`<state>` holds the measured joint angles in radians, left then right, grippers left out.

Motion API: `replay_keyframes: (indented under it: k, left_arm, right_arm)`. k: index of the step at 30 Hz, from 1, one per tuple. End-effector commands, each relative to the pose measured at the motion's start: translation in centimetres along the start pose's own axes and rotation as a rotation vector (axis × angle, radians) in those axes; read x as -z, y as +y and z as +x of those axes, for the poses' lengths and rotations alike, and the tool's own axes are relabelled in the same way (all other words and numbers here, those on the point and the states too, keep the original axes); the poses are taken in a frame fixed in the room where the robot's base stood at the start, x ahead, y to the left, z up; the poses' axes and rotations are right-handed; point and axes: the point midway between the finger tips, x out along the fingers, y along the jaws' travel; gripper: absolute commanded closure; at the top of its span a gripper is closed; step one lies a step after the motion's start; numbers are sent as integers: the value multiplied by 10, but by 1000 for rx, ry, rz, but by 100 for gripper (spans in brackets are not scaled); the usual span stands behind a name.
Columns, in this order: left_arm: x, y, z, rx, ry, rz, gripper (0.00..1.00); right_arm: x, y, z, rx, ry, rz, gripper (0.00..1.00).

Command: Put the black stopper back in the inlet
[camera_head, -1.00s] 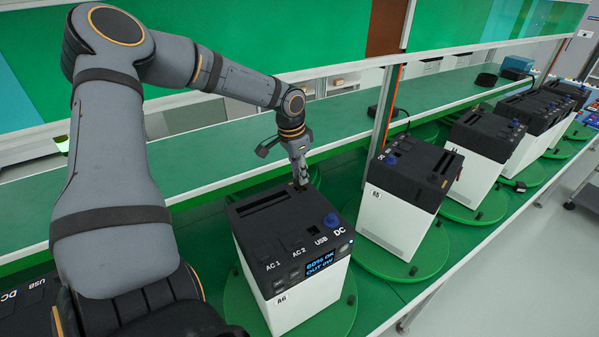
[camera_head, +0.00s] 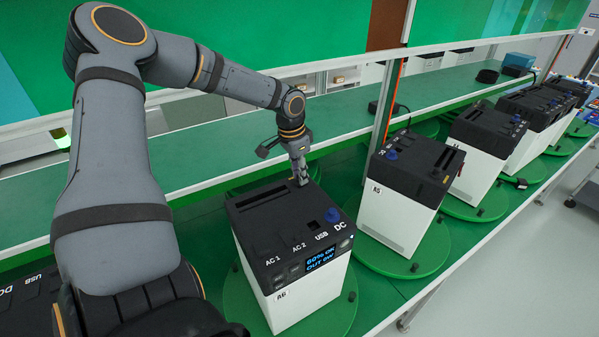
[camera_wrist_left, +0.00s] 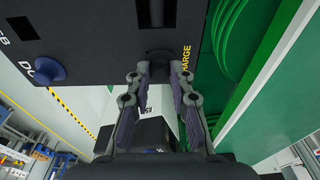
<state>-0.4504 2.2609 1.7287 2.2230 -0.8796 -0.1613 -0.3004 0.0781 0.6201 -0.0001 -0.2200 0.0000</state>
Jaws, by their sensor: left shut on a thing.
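The power unit A6 (camera_head: 293,260) stands on a green turntable, its black top facing up. My left gripper (camera_head: 301,180) points down at the back right edge of that top. In the left wrist view the gripper (camera_wrist_left: 158,82) is shut on a small dark piece, the black stopper (camera_wrist_left: 159,66), beside the CHARGE lettering. The fingers and the dark colours hide the inlet, and I cannot tell whether the stopper sits in it. My right gripper is not in view.
A blue knob (camera_head: 332,214) by the DC label stands up near the gripper; it also shows in the left wrist view (camera_wrist_left: 48,70). Unit A5 (camera_head: 395,215) and several more stand to the right. A post (camera_head: 388,115) and a green shelf (camera_head: 225,140) are behind.

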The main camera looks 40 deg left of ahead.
Motion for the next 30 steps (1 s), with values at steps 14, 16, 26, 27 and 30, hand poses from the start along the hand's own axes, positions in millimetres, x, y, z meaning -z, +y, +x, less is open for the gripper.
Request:
replay_keyframes:
  k: [14, 16, 26, 27, 30]
  left_arm:
    - [-1, 0, 4, 0, 0, 0, 52]
    - [-1, 0, 4, 0, 0, 0, 52]
    - [1, 0, -12, 0, 5, -1, 52]
    - [1, 0, -21, 1, 7, -1, 52]
    - [1, -1, -46, 2, 7, 0, 52]
  right_arm:
    - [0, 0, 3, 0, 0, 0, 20]
    - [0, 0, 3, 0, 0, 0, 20]
    - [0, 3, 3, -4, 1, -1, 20]
    - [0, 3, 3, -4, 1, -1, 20]
    - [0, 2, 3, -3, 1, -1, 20]
